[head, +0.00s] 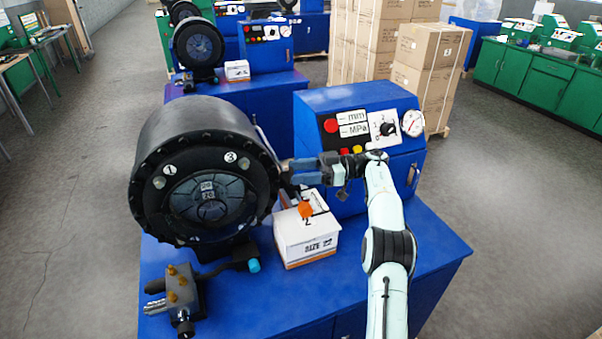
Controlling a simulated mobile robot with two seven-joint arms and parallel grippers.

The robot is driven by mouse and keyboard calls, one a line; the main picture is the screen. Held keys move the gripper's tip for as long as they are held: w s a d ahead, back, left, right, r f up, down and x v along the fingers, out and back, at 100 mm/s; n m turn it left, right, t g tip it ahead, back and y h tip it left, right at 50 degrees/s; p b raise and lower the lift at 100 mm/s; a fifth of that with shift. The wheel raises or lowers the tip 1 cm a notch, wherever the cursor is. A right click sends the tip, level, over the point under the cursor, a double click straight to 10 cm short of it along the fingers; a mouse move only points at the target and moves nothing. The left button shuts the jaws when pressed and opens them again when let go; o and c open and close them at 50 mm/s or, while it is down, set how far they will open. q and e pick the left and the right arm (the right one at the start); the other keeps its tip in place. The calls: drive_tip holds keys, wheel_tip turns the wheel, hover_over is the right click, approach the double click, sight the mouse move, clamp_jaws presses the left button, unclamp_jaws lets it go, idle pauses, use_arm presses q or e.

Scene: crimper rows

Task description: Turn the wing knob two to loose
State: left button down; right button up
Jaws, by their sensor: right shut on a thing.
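The black round crimper head (150,130) stands on the blue bench at the left, with labels 1 and 3 on its face. My right gripper (287,172) reaches in from the right, its fingers at the head's right rim. It is shut on a small part there, which I take as wing knob two; the fingers and the rim hide nearly all of it, so its turn angle cannot be told. An orange piece (306,209) shows just below the gripper, above a white box. My left gripper is not in view.
A dark fitting with brass parts (180,290) lies front left. The bench's front right is clear apart from my arm.

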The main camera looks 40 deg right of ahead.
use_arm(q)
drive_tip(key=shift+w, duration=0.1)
use_arm(e)
drive_tip(key=shift+w+d+r+n+g, duration=0.15)
drive_tip(key=shift+r+n+g, duration=0.15)
drive_tip(key=shift+n+g, duration=0.15)
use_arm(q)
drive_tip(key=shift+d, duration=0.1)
use_arm(e)
drive_tip(key=shift+f+g+y, duration=0.15)
drive_tip(key=shift+g+y, duration=0.1)
drive_tip(key=shift+y, duration=0.05)
drive_tip(key=o, duration=1)
drive_tip(key=shift+f, duration=0.1)
drive_tip(key=shift+o, duration=0.2)
